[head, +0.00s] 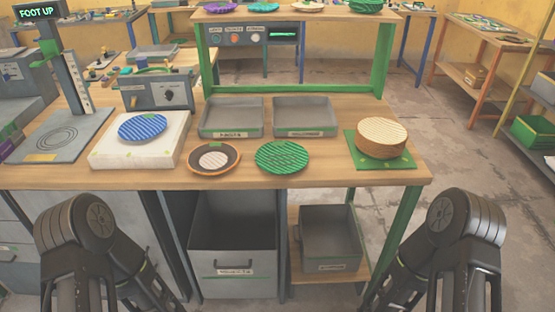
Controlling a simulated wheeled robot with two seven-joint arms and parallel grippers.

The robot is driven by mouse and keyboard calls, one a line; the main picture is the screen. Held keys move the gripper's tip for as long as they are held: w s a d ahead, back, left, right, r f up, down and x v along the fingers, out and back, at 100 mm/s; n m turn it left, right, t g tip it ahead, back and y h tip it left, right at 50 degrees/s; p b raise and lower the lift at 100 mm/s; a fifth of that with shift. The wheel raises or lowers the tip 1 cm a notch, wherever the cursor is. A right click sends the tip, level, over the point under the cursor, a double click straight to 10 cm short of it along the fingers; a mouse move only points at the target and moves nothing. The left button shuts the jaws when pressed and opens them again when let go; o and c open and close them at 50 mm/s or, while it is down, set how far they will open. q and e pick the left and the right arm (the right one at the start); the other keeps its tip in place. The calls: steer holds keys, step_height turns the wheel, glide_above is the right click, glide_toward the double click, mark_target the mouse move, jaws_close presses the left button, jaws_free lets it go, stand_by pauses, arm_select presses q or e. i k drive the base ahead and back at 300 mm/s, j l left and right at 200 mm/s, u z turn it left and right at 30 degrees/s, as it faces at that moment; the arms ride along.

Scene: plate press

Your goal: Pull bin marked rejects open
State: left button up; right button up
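Under the bench, a tall grey bin (213,258) stands between dark side panels. Its open top and dark inside show, so its front stands out from the bench. A dark handle (233,263) crosses its front, with a small white label (236,272) just below. The label is too small to read, so I cannot tell whether it says rejects. My two dark arms come in at the lower left and lower right. Neither arm touches the bin. No gripper fingertips show in the head view.
A smaller grey bin (331,267) stands on a low shelf to the right. The bench top (330,178) carries two grey trays (230,132), a blue disc (143,127), a brown-rimmed plate (189,160), a green plate (283,157) and stacked tan discs (381,136). A green leg (403,225) stands right.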

mark_target(239, 243)
steer(key=i+u, duration=0.1)
steer(key=i, duration=0.8)
